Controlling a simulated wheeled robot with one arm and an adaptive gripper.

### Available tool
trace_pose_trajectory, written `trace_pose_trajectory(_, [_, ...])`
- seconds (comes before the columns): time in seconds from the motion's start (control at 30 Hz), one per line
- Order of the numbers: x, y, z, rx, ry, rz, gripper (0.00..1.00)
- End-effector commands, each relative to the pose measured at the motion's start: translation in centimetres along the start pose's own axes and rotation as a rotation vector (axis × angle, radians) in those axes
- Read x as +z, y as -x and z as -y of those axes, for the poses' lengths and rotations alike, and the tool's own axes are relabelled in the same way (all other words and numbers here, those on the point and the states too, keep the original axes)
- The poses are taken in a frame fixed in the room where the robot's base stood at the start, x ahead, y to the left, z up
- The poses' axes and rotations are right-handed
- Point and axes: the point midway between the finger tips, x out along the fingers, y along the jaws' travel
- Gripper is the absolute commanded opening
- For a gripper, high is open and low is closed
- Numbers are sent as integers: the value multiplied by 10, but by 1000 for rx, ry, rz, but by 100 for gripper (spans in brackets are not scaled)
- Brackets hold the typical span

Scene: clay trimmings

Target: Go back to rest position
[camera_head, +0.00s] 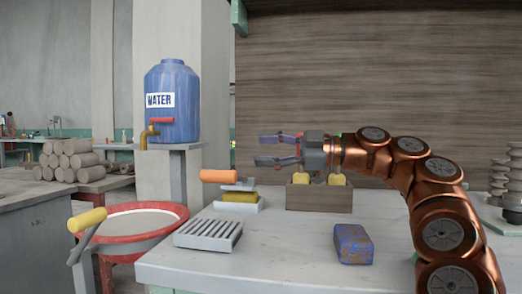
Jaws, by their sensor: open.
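My copper arm reaches in from the right over the white table (280,262). My gripper (262,148) is at its end, pointing left, with its two fingers spread apart and nothing between them. It is raised above the table, in front of the wooden back wall.
The box holds yellow-topped things (337,180). Left of it is an orange-handled tool (219,176) on a yellow and white block. A slatted grey rack (208,235) and a blue block (353,244) lie in front. A red-rimmed basin (130,208) and blue water barrel (173,100) stand left.

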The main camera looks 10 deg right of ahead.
Motion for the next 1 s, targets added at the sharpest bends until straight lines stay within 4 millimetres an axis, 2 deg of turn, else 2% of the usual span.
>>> trace_pose_trajectory(0.17, [-2, -1, 0, -2, -3, 0, 54])
trace_pose_trajectory(0.27, [-10, -4, -2, -15, -23, 3, 54])
trace_pose_trajectory(0.37, [-27, -11, -2, -49, -73, 10, 54])
trace_pose_trajectory(0.47, [-54, -23, 0, -105, -153, 34, 54])
trace_pose_trajectory(0.7, [-108, -51, 27, -248, -380, 156, 54])
trace_pose_trajectory(1.0, [-151, -65, 74, -363, -644, 412, 54])
